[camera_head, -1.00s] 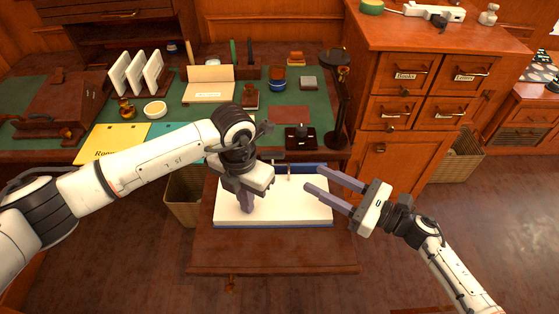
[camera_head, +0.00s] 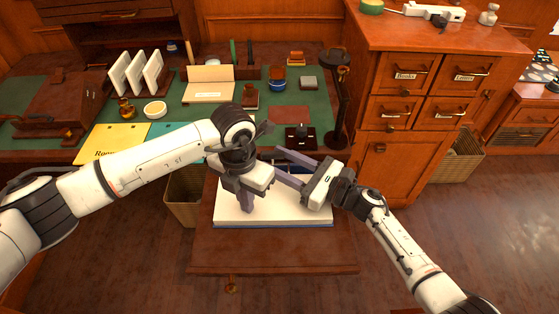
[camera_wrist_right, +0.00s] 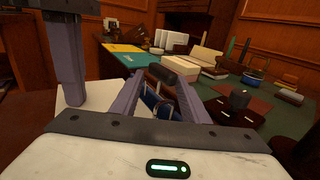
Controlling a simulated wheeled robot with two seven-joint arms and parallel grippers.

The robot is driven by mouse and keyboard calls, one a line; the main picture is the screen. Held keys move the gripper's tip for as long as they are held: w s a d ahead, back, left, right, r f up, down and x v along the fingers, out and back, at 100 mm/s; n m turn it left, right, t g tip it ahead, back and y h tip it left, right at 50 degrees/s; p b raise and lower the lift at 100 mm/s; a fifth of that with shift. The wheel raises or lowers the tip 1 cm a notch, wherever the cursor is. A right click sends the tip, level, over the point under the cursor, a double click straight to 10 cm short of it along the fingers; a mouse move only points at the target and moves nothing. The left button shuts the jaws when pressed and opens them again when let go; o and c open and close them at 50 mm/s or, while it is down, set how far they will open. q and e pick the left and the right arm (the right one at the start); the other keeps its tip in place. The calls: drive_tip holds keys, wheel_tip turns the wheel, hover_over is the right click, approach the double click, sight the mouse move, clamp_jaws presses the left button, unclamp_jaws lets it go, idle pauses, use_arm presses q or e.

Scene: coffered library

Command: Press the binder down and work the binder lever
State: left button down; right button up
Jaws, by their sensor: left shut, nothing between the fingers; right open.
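The binder (camera_head: 290,213) lies open on a wooden board, with white pages and a blue cover edge. My left gripper (camera_head: 248,208) is shut, pointing down with its tips at the pages; whether they press firmly I cannot tell. It also shows at the left of the right wrist view (camera_wrist_right: 73,98). My right gripper (camera_head: 278,161) is open, its fingers reaching over the binder's far edge. In the right wrist view the metal binder lever (camera_wrist_right: 168,107) and blue binder spine appear between its fingers, apparently ungripped.
A drawer cabinet (camera_head: 405,145) stands at the right. A waste basket (camera_head: 183,205) is left of the board.

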drive_tip(key=shift+f, duration=0.1)
clamp_jaws()
